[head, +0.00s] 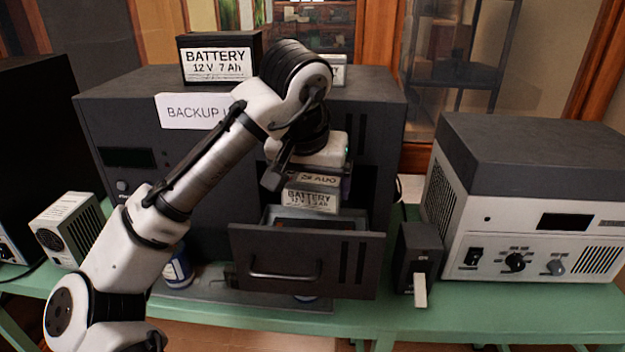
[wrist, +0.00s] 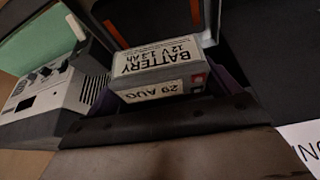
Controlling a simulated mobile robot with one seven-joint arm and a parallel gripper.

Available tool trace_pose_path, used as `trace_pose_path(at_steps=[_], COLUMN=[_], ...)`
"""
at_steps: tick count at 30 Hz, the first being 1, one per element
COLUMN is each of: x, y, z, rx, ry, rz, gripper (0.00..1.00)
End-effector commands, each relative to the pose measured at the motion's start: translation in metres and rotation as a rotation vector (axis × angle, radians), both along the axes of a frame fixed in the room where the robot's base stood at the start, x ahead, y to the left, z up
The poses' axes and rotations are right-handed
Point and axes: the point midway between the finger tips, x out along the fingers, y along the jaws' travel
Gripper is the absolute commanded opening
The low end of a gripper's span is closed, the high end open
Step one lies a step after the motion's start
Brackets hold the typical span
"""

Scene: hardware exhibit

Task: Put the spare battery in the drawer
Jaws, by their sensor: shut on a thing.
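A small battery (head: 310,201) with a white label hangs below my gripper (head: 318,178), which is shut on it. The wrist view shows this battery (wrist: 160,68) between the fingers, labelled "12 V 1.3 Ah" and "29 AUG". The dark drawer (head: 345,262) of the backup unit is pulled open, its handle facing front. The held battery is over or at the back of the drawer's opening; its exact height above the drawer floor cannot be told. Part of the drawer's inside is hidden by its front panel. A larger battery (head: 219,65), marked 12 V 7 Ah, stands on the unit.
The backup unit (head: 118,105) stands on a green bench (head: 460,312). A small label or box (head: 338,70) shows behind my arm on its top. A black box with a switch (head: 417,255) stands right of the drawer, beside a grey-and-white instrument (head: 535,225).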

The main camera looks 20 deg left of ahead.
Motion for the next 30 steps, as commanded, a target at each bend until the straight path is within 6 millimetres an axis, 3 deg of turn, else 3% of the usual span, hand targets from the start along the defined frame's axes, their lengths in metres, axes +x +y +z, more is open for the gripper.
trace_pose_path(at_steps=[9, 15, 30], x=[0.000, 0.000, 0.000], y=[0.000, -0.001, 0.000], z=[-0.040, -0.056, -0.060], rx=[0.000, -0.001, -0.001], ry=[-0.001, -0.002, -0.002], rz=[0.001, -0.002, 0.000], gripper=[0.46, 0.46, 0.46])
